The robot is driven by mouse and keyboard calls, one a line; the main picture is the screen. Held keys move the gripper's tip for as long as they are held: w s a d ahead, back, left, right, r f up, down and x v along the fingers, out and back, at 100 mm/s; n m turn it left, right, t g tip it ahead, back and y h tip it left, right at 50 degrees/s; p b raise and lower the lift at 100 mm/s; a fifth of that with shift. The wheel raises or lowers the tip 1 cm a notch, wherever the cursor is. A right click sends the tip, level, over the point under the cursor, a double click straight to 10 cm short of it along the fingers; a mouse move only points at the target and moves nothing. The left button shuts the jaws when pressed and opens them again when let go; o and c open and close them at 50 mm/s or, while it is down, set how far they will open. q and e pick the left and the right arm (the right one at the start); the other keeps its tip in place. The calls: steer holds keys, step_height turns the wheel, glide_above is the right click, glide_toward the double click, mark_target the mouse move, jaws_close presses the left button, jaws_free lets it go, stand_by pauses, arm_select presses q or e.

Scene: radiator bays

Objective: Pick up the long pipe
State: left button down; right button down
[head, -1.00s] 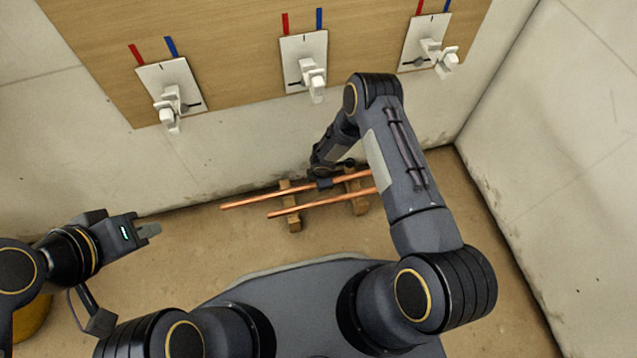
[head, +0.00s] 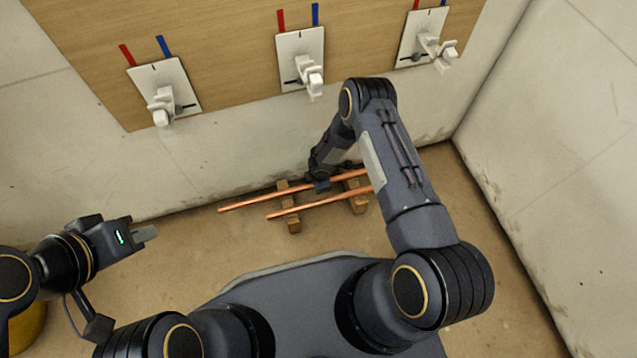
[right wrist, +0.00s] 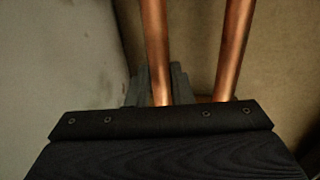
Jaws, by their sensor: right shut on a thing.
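The long copper pipe (head: 250,203) lies across two wooden blocks near the wall, with its left end overhanging. A shorter copper pipe (head: 290,211) lies beside it, nearer to me. My right gripper (head: 321,184) reaches down from above and is shut on the long pipe around its middle. In the right wrist view the long pipe (right wrist: 156,45) runs between the grey fingertips (right wrist: 160,88), and the shorter pipe (right wrist: 234,45) passes to their right, apart from them. My left gripper (head: 145,234) is away at the left, over bare floor; its finger gap cannot be made out.
The wooden blocks (head: 292,222) and (head: 358,205) stand on the floor under the pipes. Several white valve plates (head: 302,45) with projecting fittings are on the wooden board (head: 220,60) above. A wall closes the right side. Floor left of the pipes is clear.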

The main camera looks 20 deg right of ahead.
step_height(320, 180, up, 10)
steer(key=p, duration=0.4)
steer(key=shift+s, duration=0.15)
stand_by(0.5)
